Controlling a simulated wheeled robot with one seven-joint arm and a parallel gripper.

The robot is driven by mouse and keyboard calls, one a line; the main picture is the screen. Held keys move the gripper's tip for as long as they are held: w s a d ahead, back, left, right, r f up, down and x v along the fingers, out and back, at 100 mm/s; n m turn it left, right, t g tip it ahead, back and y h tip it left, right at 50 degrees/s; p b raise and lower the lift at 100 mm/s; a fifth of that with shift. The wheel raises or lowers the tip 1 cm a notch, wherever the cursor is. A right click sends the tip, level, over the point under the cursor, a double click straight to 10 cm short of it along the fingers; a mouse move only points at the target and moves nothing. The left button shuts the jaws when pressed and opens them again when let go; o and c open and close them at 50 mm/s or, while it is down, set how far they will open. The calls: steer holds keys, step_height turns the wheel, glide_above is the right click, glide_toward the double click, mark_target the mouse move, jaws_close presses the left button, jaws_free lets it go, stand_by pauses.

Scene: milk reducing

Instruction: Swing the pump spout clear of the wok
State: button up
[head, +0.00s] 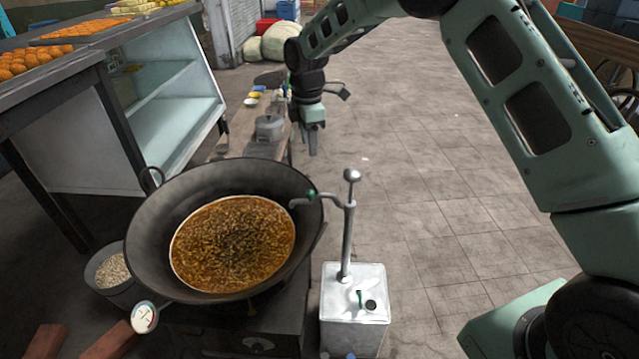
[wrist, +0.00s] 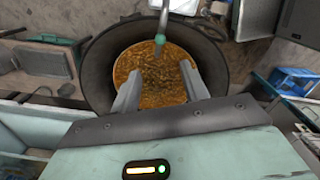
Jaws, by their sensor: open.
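The dark wok (head: 150,230) holds brown, grainy contents and sits on a dark stove. The pump (head: 347,235) rises from a pale square can (head: 352,325) at the wok's right. Its spout (head: 328,197) bends left, and its green tip (head: 311,194) hangs over the wok's right rim. My gripper (head: 312,145) is above and behind the wok, pointing down, apart from the pump. In the wrist view, my open, empty fingers (wrist: 161,88) appear in front of the wok's contents (wrist: 152,60), with the spout (wrist: 163,20) beyond them.
A dial thermometer (head: 144,317) is at the wok's front left. A low bench (head: 235,150) with a grey metal container (head: 270,128) lies behind the wok. A display counter (head: 165,110) stands at left. Paved floor (head: 430,190) right of the pump is clear.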

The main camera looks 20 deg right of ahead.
mark_target(311, 191)
step_height(311, 191, down, 16)
steer(key=shift+a+r+p, duration=0.1)
steer(key=shift+p, duration=0.45)
jaws_close()
